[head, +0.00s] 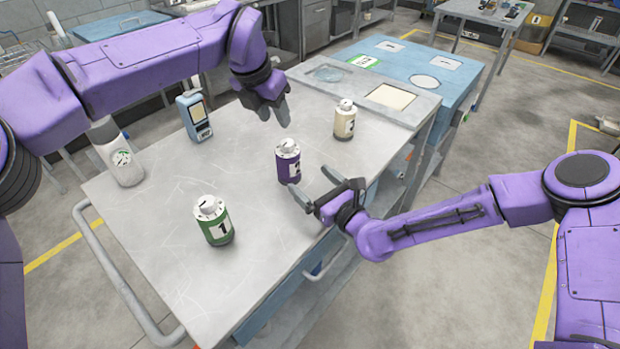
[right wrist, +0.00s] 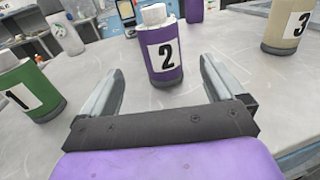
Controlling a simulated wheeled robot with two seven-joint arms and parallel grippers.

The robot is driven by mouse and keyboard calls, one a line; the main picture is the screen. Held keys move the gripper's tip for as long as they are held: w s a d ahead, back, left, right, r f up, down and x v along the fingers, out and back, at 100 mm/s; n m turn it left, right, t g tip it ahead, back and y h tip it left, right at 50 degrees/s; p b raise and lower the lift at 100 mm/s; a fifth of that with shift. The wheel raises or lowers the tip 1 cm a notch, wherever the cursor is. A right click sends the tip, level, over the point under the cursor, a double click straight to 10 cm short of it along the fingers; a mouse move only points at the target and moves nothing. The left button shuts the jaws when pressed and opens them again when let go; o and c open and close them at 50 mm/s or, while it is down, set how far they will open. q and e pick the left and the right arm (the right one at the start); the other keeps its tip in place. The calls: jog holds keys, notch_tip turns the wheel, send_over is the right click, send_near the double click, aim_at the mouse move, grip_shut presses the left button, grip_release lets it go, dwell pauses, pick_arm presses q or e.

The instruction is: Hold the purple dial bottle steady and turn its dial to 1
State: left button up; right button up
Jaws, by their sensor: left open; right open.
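The purple dial bottle (head: 288,163) stands upright on the grey table, with a white dial (head: 287,145) on top. In the right wrist view the purple bottle (right wrist: 164,52) shows a label with a 2, just beyond the fingertips. My right gripper (head: 313,188) is open and low beside the bottle, its fingers pointing at it; in its wrist view the fingers (right wrist: 160,75) are apart and nothing is between them. My left gripper (head: 280,112) is open and empty, above and behind the bottle. The dial's setting is too small to read.
A green bottle (head: 214,224) labelled 1 stands front left, and a cream bottle (head: 345,122) stands behind right. A blue handheld device (head: 194,118) and a white bottle (head: 119,155) stand at the far left. The table (head: 150,210) is clear around the purple bottle.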

jog(key=x, duration=1)
jog(key=shift+w+a, duration=0.1)
jog(key=shift+w, duration=0.05)
jog(key=c, duration=1.2)
pick_arm(q)
jog(key=o, duration=0.3)
jog(key=shift+w, duration=0.1)
pick_arm(e)
jog(key=shift+c, duration=0.3)
pick_arm(q)
jog(key=shift+o, duration=0.3)
jog(key=w+a+m+t+h, duration=0.1)
jog(key=w+m+t, duration=0.4)
jog(key=w, duration=0.6)
jog(key=shift+w+a+r+t+h, duration=0.3)
jog(key=shift+w+a+r+t, duration=0.15)
jog(key=shift+a, duration=0.1)
jog(key=w+a+r+m+t+h, duration=0.25)
jog(key=w+m+t, duration=0.25)
jog(key=w+m, duration=0.25)
jog(key=m+g+h, duration=1.2)
jog(key=m+g, duration=0.3)
jog(key=m, duration=2.1)
send_near(293, 142)
jog(key=shift+n+y, duration=0.25)
jog(key=shift+n, duration=0.1)
jog(key=d, duration=1)
jog(key=shift+s+r, duration=0.1)
jog(key=shift+s, duration=0.15)
